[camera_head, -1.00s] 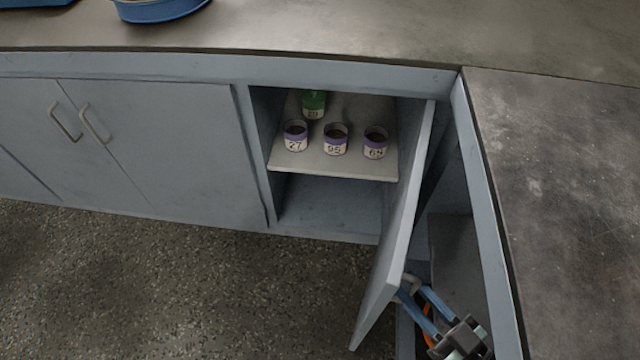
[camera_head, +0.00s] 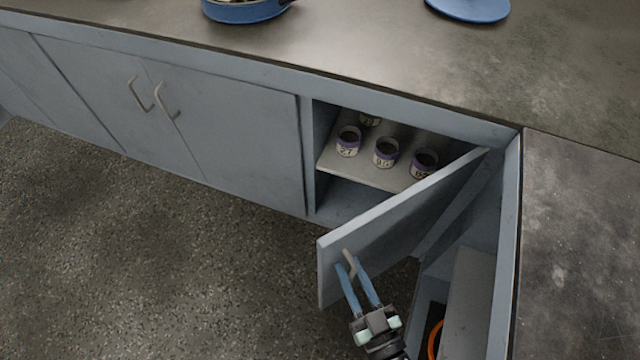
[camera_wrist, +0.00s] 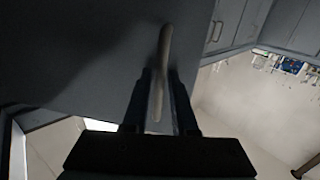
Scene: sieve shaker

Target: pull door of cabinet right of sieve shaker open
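The grey-blue cabinet door (camera_head: 400,220) is hinged at its right side and stands partly open, with its outer face turned toward me. Its pale bar handle (camera_head: 349,262) is near the free edge. My gripper (camera_head: 350,266) has its two blue fingers on either side of this handle, closed in on it. In the wrist view the handle (camera_wrist: 164,60) runs between the dark fingers (camera_wrist: 163,75), with the door face (camera_wrist: 80,50) behind. The sieve shaker cannot be made out for certain.
Inside the cabinet, a shelf (camera_head: 340,160) holds several labelled jars (camera_head: 386,153). A closed double-door cabinet (camera_head: 225,130) is to the left. A side counter (camera_head: 580,240) bounds the right. Blue round items (camera_head: 245,10) stand on the worktop. The speckled floor (camera_head: 170,260) is clear.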

